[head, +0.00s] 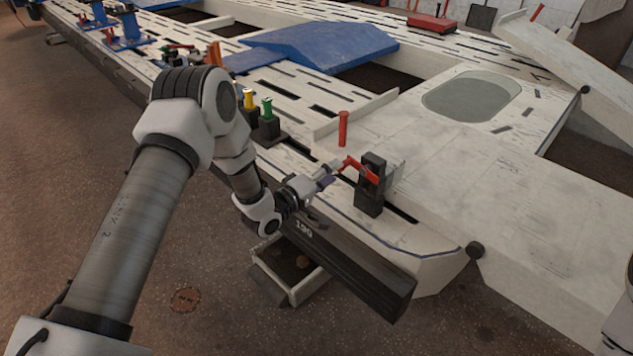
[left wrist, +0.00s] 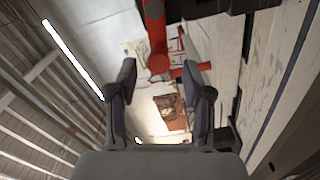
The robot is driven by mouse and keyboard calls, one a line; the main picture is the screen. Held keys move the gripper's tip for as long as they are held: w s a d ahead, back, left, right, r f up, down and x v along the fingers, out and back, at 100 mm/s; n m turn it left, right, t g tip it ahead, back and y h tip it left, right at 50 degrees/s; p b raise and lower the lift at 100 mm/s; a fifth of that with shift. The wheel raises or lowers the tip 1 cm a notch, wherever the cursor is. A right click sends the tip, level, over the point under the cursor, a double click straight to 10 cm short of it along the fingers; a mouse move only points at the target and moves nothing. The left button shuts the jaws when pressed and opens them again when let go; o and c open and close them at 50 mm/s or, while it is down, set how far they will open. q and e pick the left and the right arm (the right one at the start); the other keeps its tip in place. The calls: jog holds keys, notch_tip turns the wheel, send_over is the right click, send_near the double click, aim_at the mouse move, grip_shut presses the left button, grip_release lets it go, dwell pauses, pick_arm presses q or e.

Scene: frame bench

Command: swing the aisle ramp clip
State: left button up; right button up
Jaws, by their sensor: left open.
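The clip that I take for the aisle ramp clip is a dark upright block (head: 371,190) with a red lever (head: 359,170) on the bench's near edge. The lever points left toward my left gripper (head: 328,172). In the left wrist view the gripper's two fingers (left wrist: 162,72) are spread apart. The rounded end of a red bar (left wrist: 157,62) shows between the fingertips there. I see no finger closed on it, and I cannot tell whether they touch. My right gripper is out of view.
A red upright post (head: 343,128) stands just behind the clip. Yellow (head: 267,107) and green-topped pegs (head: 249,98) stand left along the edge. A pale ramp panel (head: 470,150) lies right of the clip. An open box (head: 292,278) sits on the floor below.

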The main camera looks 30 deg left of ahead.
pick_arm(q)
jog(key=v, duration=0.7)
jog(key=shift+s, duration=0.1)
